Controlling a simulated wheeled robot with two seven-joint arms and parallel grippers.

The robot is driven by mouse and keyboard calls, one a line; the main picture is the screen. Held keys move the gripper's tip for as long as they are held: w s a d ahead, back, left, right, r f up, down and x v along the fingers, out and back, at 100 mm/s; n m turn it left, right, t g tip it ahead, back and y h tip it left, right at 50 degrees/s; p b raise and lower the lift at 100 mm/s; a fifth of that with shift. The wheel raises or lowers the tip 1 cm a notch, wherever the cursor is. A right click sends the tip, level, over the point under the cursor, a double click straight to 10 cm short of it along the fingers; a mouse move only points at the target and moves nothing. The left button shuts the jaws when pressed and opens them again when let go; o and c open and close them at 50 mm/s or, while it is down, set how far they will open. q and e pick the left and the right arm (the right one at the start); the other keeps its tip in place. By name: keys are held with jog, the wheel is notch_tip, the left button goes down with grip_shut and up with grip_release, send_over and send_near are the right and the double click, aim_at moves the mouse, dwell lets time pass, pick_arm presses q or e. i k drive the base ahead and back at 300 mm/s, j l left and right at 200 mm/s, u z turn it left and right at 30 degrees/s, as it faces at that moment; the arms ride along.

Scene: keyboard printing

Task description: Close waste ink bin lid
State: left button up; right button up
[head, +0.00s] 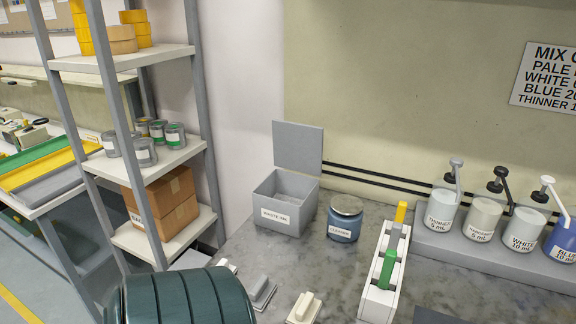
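The waste ink bin (282,216) is a grey open-topped box with a white label on its front. It stands on the grey stone-patterned counter, near the wall at the left end. Its grey flat lid (298,148) stands up at the back edge, close to upright, so the bin is open. The inside looks light grey, and I see no clear contents. Neither my left nor my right gripper is in view.
A blue labelled jar (344,222) stands just right of the bin. A white holder (377,290) with green and yellow handles and several pump bottles (440,210) stand farther right. A shelf rack (158,150) stands left. A dark green ribbed shape (185,298) covers the lower left.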

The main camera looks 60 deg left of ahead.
aim_at(297, 146)
jog(key=i+l, duration=0.1)
jog(key=l, duration=0.2)
jog(key=i+l, duration=0.15)
jog(key=l, duration=0.2)
jog(key=u, duration=2.25)
